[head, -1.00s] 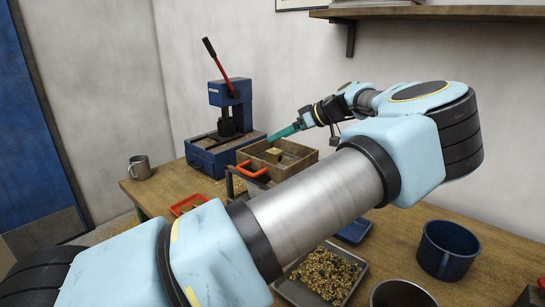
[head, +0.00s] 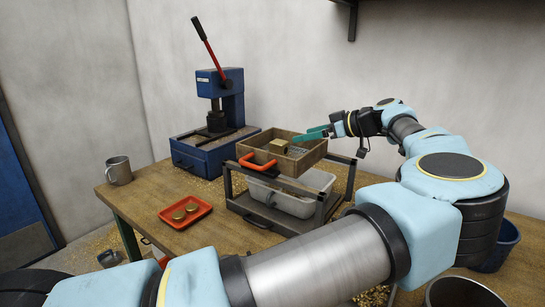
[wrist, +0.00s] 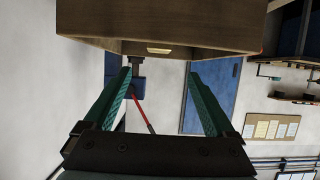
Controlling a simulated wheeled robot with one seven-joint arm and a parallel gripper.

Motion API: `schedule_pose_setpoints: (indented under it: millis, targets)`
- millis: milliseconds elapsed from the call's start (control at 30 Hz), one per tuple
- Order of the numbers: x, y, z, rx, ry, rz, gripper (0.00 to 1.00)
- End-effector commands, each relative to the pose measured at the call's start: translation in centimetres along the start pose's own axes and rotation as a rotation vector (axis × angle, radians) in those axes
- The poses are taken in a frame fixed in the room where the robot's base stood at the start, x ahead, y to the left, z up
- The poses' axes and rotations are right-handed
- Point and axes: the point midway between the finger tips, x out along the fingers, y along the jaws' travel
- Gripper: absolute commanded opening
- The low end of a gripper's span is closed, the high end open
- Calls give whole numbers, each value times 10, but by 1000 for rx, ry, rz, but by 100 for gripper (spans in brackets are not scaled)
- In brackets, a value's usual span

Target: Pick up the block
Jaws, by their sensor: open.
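The block (head: 278,146) is a small brass-coloured piece inside an open wooden box (head: 309,161). In the wrist view, which looks upside down, a sliver of the block (wrist: 158,50) shows past the rim of the box (wrist: 190,34). My gripper (head: 303,136) has two teal fingers and is beside the right back part of the box, to the right of the block. The fingers (wrist: 158,75) are wide apart with nothing between them. Most of the block is hidden by the box wall in the wrist view.
A blue press (head: 215,145) with a red lever stands behind left. A red tray (head: 185,212) with round pieces and a metal mug (head: 118,170) are left.

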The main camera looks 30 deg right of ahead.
Motion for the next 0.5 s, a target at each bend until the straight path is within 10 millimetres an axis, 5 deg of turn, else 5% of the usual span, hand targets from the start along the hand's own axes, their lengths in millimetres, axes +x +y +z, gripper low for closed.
schedule_pose_setpoints:
  millis: [100, 500]
  targets:
    - [6, 0, 12, 0, 1, 0, 90]
    - [55, 0, 9, 1, 1, -1, 90]
